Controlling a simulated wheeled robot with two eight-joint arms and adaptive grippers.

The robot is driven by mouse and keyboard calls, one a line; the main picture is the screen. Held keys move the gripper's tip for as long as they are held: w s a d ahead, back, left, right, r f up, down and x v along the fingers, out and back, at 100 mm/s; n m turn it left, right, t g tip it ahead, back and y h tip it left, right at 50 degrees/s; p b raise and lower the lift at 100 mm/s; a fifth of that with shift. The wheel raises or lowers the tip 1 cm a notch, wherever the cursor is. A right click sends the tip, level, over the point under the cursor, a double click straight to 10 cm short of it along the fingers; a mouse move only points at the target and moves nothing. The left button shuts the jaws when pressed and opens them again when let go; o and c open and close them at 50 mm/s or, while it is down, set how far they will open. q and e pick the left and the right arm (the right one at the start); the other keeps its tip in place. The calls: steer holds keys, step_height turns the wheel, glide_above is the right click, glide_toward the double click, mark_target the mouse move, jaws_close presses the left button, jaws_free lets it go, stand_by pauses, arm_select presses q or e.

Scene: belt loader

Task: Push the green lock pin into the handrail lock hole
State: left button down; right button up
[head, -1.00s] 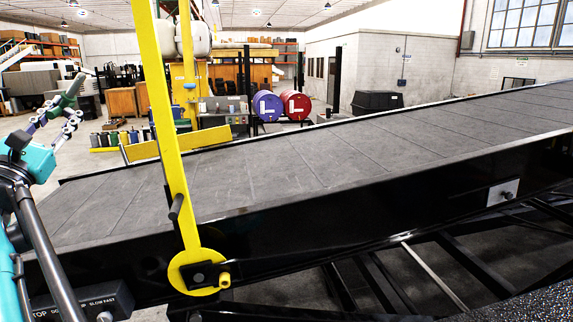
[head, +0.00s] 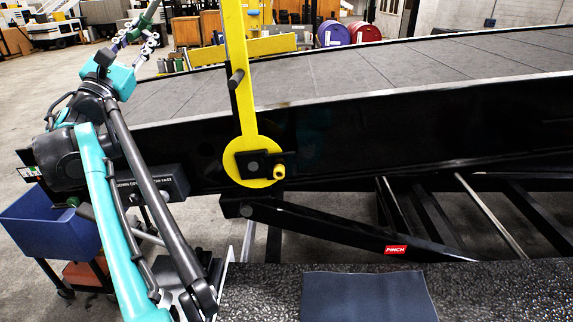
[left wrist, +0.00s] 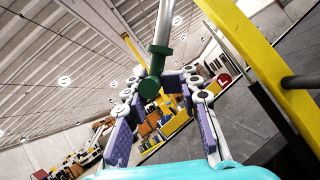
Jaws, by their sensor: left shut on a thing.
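My left gripper (head: 138,32) is shut on the green lock pin (head: 148,14), at the upper left of the head view. In the left wrist view the pin (left wrist: 150,86) shows a green head and a pale shaft pointing up, between the purple finger pads. The yellow handrail (head: 238,85) stands nearly upright to the right of the gripper, apart from the pin. Its round yellow base plate (head: 240,172) carries a black bracket and a short yellow boss (head: 279,172). I cannot make out the lock hole for certain. My right gripper is out of view.
The sloping belt (head: 360,75) lies behind the handrail, above its black side frame (head: 400,125). A control box (head: 165,185) sits on the frame behind my left arm. A blue bin (head: 50,225) stands lower left. A black diagonal strut (head: 340,226) bears a red PINCH label.

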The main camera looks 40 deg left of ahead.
arm_select(q)
steer(key=c, duration=1.9)
jaws_free()
jaws_close()
steer(key=shift+f, duration=0.1)
